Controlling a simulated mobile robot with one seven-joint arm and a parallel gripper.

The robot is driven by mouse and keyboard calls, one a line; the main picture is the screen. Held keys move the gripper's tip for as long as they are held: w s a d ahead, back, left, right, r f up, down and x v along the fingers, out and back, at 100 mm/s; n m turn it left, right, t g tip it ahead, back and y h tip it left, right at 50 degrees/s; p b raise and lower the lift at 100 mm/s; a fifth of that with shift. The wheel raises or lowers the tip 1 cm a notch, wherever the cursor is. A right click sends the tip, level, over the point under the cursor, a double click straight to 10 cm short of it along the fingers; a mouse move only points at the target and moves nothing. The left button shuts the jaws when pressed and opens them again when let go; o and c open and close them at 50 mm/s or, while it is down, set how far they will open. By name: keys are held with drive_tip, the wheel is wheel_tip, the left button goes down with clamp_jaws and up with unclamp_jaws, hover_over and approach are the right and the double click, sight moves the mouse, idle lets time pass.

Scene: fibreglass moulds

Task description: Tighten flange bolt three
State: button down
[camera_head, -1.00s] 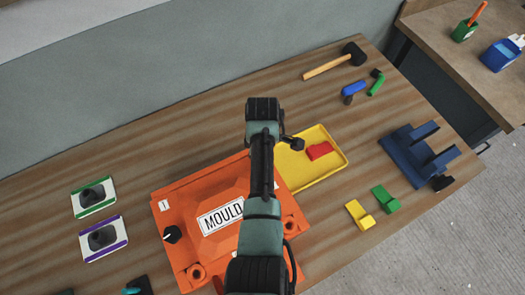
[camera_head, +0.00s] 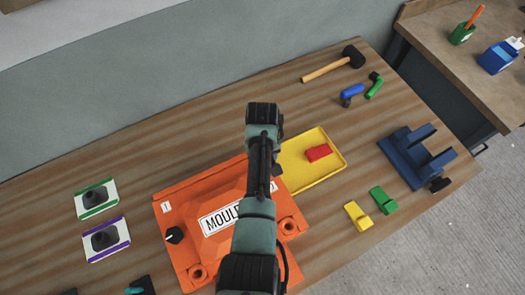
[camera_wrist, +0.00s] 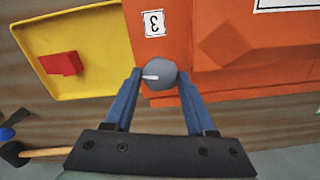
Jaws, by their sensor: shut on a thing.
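The orange mould (camera_head: 185,205) lies on the bench with a MOULD plate on top; my arm covers part of it. In the wrist view, flange bolt three (camera_wrist: 160,76) is a grey round head with a white line, at the mould's edge beside a label "3" (camera_wrist: 153,23). My gripper (camera_wrist: 161,78) has its blue fingers on either side of this head, shut on it. The white line points left in that view. In the head view my arm hides bolt three and the fingertips.
A yellow tray (camera_head: 325,176) with a red block (camera_head: 318,152) lies right beside the mould. Another dark bolt (camera_head: 174,235) sits by label "1". Yellow (camera_head: 357,215) and green (camera_head: 384,200) blocks and a blue stand (camera_head: 408,165) are at right. A mallet (camera_head: 335,64) lies behind.

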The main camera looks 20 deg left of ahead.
drive_tip(key=m, duration=0.4)
drive_tip(key=shift+r+m, duration=0.1)
drive_tip(key=shift+m, duration=0.2)
drive_tip(key=m, duration=0.5)
drive_tip(key=shift+m+p, duration=0.3)
drive_tip(key=shift+p, duration=0.05)
drive_tip(key=m, duration=1.5)
drive_tip(key=shift+p, duration=0.3)
drive_tip(key=m, duration=0.7)
drive_tip(key=shift+w, duration=0.1)
